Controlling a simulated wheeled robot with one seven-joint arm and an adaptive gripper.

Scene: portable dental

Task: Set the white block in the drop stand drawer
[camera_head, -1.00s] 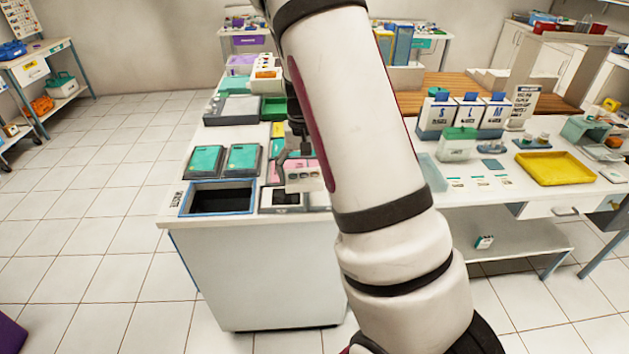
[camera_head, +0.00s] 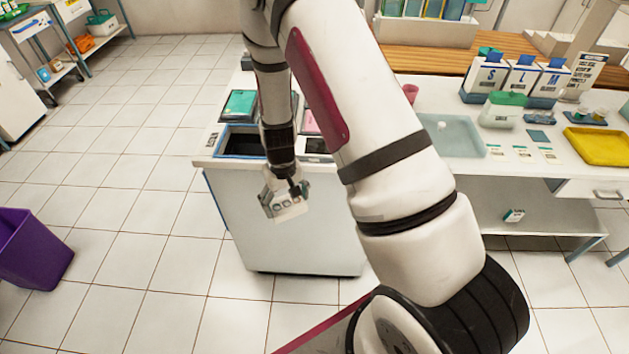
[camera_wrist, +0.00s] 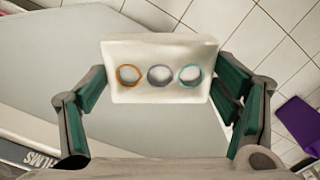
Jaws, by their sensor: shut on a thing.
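The white block (camera_head: 291,210) has a row of three rings on its face, orange, grey and teal in the wrist view (camera_wrist: 160,48). My gripper (camera_head: 284,197) is shut on it, with the fingers at the block's two sides in the wrist view. The block hangs in the air by the front face of the white counter (camera_head: 290,245), below its top edge. A drawer (camera_head: 592,191) with a grey handle sits under the right table and looks shut. I cannot tell whether it is the drop stand's drawer.
The counter top holds a dark blue-rimmed opening (camera_head: 240,143) and a teal-lidded box (camera_head: 239,104). The right table carries labelled boxes (camera_head: 519,78) and a yellow tray (camera_head: 597,146). A purple bin (camera_head: 32,248) stands at the left. The tiled floor between is clear.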

